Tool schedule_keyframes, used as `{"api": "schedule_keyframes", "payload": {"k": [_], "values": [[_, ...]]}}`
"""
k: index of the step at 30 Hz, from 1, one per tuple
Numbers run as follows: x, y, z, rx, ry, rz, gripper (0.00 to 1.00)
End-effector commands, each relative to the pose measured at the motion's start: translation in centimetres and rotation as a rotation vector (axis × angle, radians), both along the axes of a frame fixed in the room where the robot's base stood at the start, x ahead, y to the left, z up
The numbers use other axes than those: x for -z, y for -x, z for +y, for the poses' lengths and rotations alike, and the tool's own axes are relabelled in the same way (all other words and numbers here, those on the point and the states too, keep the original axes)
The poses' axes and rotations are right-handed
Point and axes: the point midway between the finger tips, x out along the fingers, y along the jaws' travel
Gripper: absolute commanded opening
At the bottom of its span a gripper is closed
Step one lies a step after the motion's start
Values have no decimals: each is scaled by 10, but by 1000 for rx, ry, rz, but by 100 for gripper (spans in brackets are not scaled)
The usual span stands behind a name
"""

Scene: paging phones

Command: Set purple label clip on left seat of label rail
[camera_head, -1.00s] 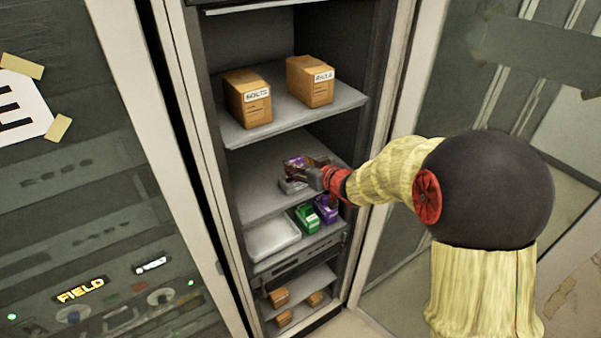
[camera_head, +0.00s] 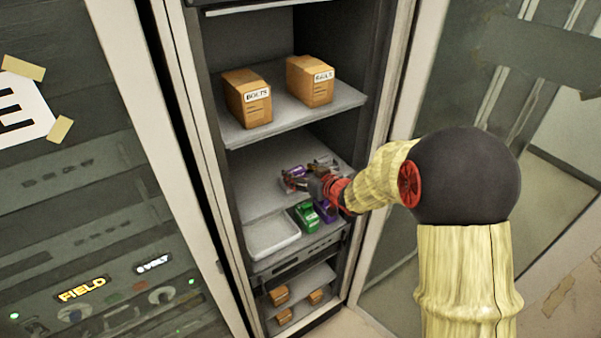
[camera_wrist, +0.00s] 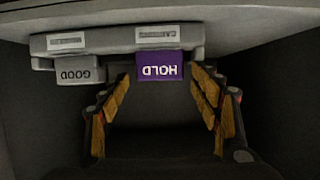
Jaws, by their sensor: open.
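Two brown boxes (camera_head: 247,98) (camera_head: 310,80) stand on the shelf above. The cabinet's side walls are close on both sides.

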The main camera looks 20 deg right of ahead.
Motion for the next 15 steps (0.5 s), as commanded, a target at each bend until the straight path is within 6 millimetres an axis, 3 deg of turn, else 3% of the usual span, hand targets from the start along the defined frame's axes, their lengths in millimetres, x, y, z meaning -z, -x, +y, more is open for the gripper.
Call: {"api": "schedule_keyframes", "payload": {"k": [8,15], "values": [[-5,8,-4,2,0,-3,63],[-23,46,-17,3,2,-6,63]]}}
